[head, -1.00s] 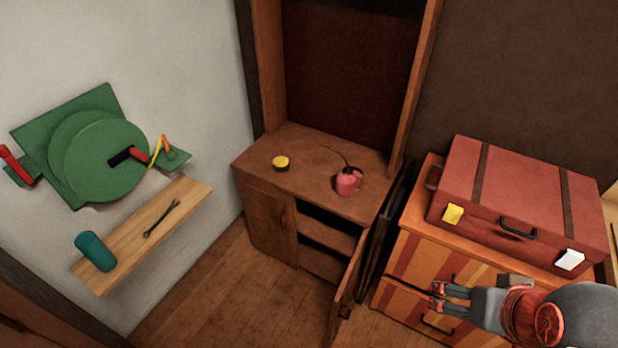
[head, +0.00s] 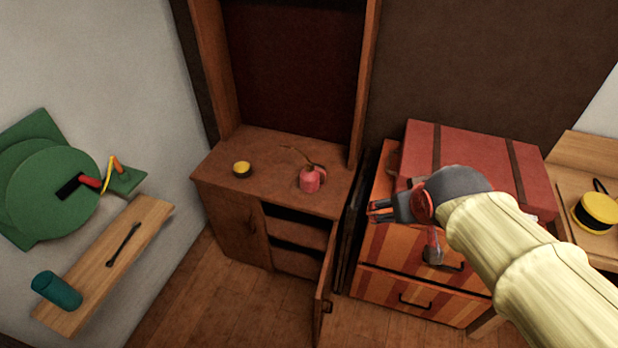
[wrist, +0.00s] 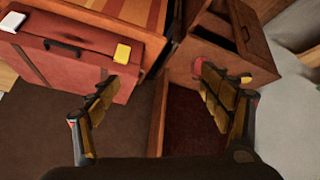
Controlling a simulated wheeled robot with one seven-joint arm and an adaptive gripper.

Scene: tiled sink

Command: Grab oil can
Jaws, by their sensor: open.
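The oil can (head: 311,180), small and pinkish red with a thin dark curved spout pointing left, stands upright on the brown wooden cabinet (head: 228,168). My gripper (head: 374,211) is open and empty, to the right of the can and apart from it, in front of the striped drawers in the head view. In the wrist view my gripper (wrist: 155,78) has its two fingers spread wide. A red patch, likely the oil can (wrist: 198,67), shows beside the right finger, which partly hides it.
The cabinet door (head: 324,289) hangs open in front. A red suitcase (head: 480,160) lies on the striped drawers (head: 405,262) at right. A wall shelf (head: 128,240) holds a teal cylinder (head: 57,290) and a wrench.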

